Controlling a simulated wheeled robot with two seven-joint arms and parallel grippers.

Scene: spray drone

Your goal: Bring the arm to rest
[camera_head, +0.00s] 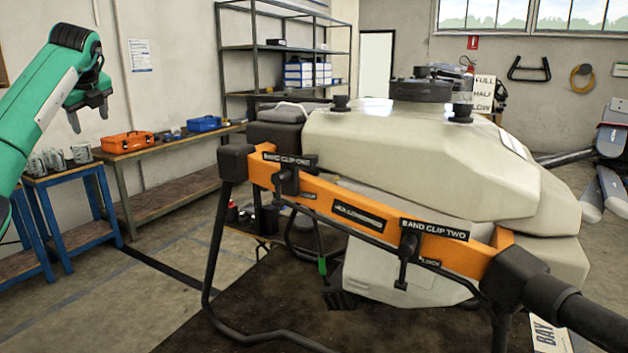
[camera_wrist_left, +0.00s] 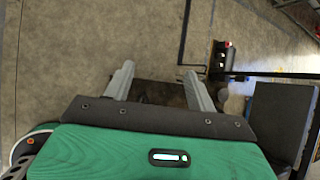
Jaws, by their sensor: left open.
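My left arm (camera_head: 40,95) is green and comes in from the left, raised and bent at the wrist. My left gripper (camera_head: 89,115) hangs fingers down, open and empty, in the air at the upper left. In the left wrist view its two grey fingers (camera_wrist_left: 156,90) are apart with nothing between them. The spray drone with its white tank (camera_head: 420,150) stands at centre right, well apart from the gripper. Its orange bar (camera_head: 345,207) carries two black clips, labelled BAND CLIP ONE (camera_head: 288,180) and BAND CLIP TWO (camera_head: 408,252). My right gripper is not in view.
Blue tables (camera_head: 80,240) with grey cups stand at the left, below my arm. A wooden bench (camera_head: 170,148) holds an orange toolbox (camera_head: 127,142) and a blue one (camera_head: 204,124). A shelf (camera_head: 270,48) stands behind. A dark mat (camera_head: 270,300) lies under the drone.

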